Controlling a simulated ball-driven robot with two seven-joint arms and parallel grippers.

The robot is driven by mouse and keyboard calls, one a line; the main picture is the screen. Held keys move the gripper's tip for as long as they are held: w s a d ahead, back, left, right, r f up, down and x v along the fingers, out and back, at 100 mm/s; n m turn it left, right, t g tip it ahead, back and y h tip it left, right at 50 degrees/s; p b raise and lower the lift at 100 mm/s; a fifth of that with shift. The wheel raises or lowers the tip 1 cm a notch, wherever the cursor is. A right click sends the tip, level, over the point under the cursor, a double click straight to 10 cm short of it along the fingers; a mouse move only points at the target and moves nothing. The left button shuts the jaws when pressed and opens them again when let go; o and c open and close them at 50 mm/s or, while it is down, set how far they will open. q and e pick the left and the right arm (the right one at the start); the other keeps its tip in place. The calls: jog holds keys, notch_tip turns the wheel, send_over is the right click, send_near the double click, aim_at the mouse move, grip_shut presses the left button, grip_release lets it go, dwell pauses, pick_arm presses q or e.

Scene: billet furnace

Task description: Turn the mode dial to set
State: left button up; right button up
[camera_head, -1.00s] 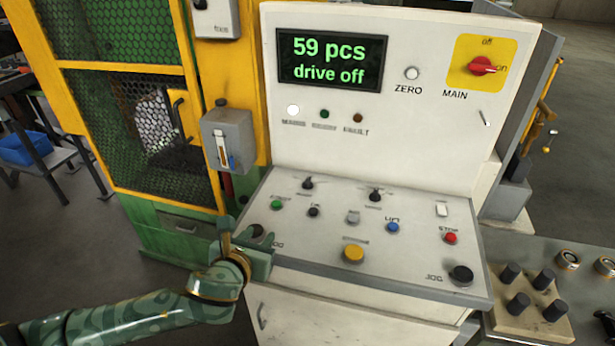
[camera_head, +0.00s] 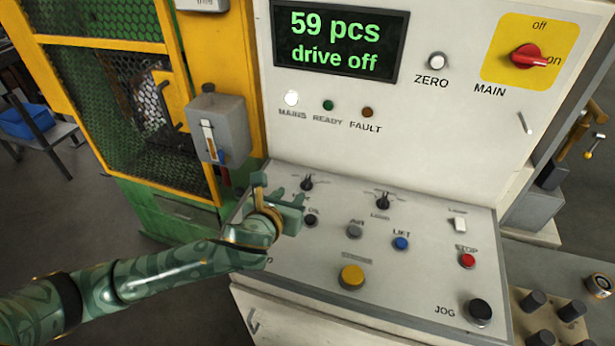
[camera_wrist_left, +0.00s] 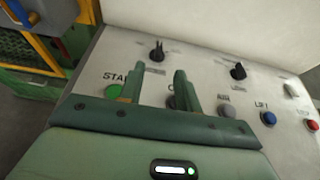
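Two black rotary dials stand on the sloped control panel (camera_head: 420,270); their labels are too small to read surely, so I cannot tell which is the mode dial. The left dial (camera_head: 307,183) also shows in the left wrist view (camera_wrist_left: 157,50), ahead of and between my fingertips. The other dial (camera_head: 383,201) is to its right and shows in the wrist view (camera_wrist_left: 238,71). My left gripper (camera_head: 282,188) is over the panel's left part, just left of and nearer than the left dial. In the wrist view its fingers (camera_wrist_left: 156,80) are apart and empty.
Near the gripper are the green start button (camera_wrist_left: 113,91), a black button (camera_head: 311,219) and a grey button (camera_head: 355,231). The display (camera_head: 340,42) reads "59 pcs, drive off".

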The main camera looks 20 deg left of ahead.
aim_at(308, 176)
pick_arm(q)
jog(key=b+x, duration=0.3)
jog(key=x, duration=0.9)
jog(key=shift+s+f+b, duration=0.1)
jog(key=shift+f+b, duration=0.1)
jog(key=shift+b, duration=0.2)
jog(key=shift+w+f, duration=0.15)
jog(key=shift+w, duration=0.45)
grip_shut()
